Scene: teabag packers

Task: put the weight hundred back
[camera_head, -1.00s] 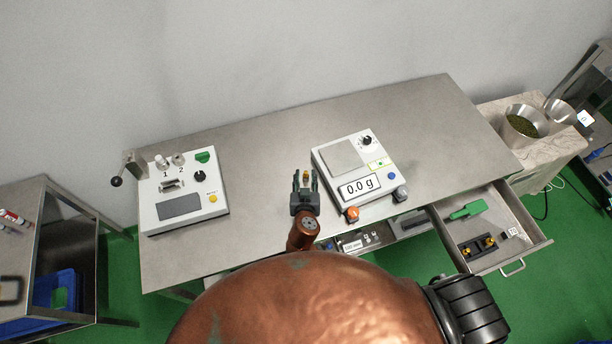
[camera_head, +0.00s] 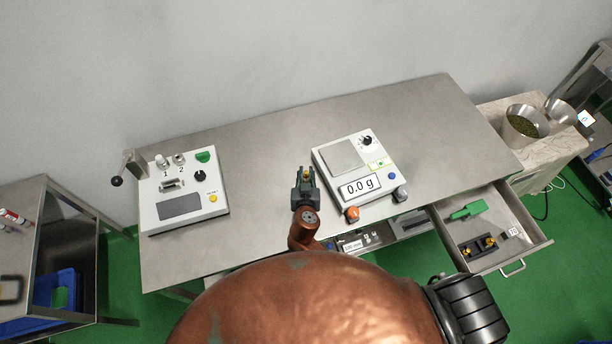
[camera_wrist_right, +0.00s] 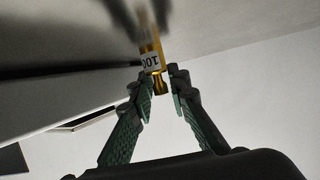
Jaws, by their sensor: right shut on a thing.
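The brass weight hundred (camera_head: 306,174) stands on the steel table left of the scale; its label reads 100 in the right wrist view (camera_wrist_right: 151,61). My right gripper (camera_head: 305,180) is shut on it, with the green-padded fingers (camera_wrist_right: 161,87) on either side of its knob. The open drawer (camera_head: 513,222) at the right holds a black holder (camera_head: 467,250) with small brass weights in it. The scale (camera_head: 383,183) reads 0.0 g and its plate is empty. My left gripper is out of view.
A white control box (camera_head: 215,180) with a lever stands at the table's left. A green object (camera_head: 467,211) lies in the drawer's back. A bowl of green leaves (camera_head: 523,122) stands on the side counter. The steel table (camera_head: 270,130) is clear behind the gripper.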

